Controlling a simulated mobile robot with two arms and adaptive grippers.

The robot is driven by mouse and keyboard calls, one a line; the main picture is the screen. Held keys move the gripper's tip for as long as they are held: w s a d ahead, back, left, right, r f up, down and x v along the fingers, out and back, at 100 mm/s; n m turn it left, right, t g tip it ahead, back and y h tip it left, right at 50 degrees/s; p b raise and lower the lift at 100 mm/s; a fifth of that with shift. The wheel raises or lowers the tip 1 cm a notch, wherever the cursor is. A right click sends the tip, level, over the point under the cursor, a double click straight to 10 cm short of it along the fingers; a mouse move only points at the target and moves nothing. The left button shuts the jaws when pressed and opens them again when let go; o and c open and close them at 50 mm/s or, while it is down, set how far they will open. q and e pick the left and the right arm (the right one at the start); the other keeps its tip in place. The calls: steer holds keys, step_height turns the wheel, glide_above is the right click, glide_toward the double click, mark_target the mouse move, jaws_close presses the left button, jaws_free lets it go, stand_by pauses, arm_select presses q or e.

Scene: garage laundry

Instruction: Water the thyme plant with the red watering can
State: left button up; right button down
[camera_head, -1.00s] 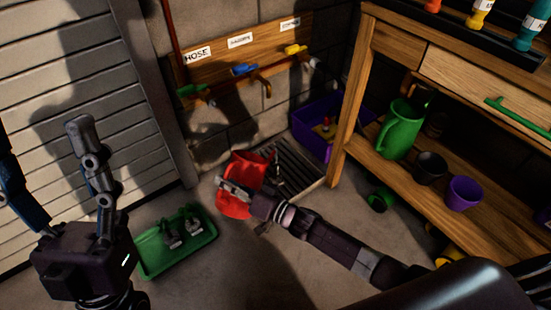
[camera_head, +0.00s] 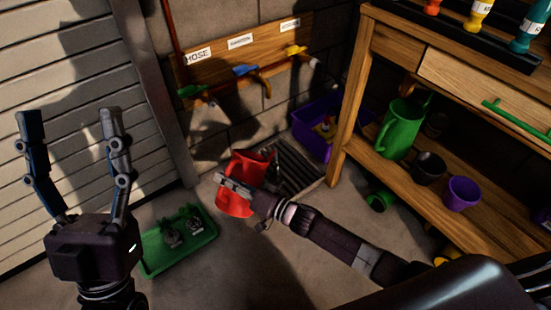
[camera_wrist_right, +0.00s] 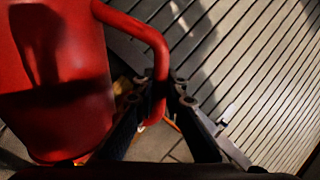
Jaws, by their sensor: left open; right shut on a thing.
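The red watering can (camera_head: 241,168) is near the floor drain by the wall, partly hidden by my right gripper (camera_head: 238,188). In the right wrist view, the right gripper (camera_wrist_right: 163,88) is shut on the curved handle of the red can (camera_wrist_right: 55,75). I cannot tell whether the can touches the floor. My left gripper (camera_head: 72,120) is open and empty at the left, raised in front of the shutter with its fingers pointing up. I cannot make out a thyme plant in these frames.
A grated drain (camera_head: 296,168) lies below green, blue and yellow taps on a wooden board (camera_head: 220,70). A green tray (camera_head: 200,243) with small dark items sits on the floor. A wooden bench (camera_head: 408,190) at right holds a green can (camera_head: 400,130) and pots. A purple bin (camera_head: 307,122) stands beside it.

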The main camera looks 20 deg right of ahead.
arm_select(q)
steer(key=shift+w+d+f+g+y+p, duration=0.2)
steer(key=shift+w+f+g, duration=0.2)
steer(key=shift+w+f, duration=0.25)
steer(key=shift+w+d+f+g+y+p, duration=0.15)
steer(key=shift+w+f+g, duration=0.25)
steer(key=shift+w, duration=0.45)
arm_select(e)
steer(key=shift+w+d+r, duration=0.1)
steer(key=shift+w+r, duration=0.05)
steer(key=shift+r, duration=0.4)
arm_select(q)
steer(key=shift+a, duration=0.1)
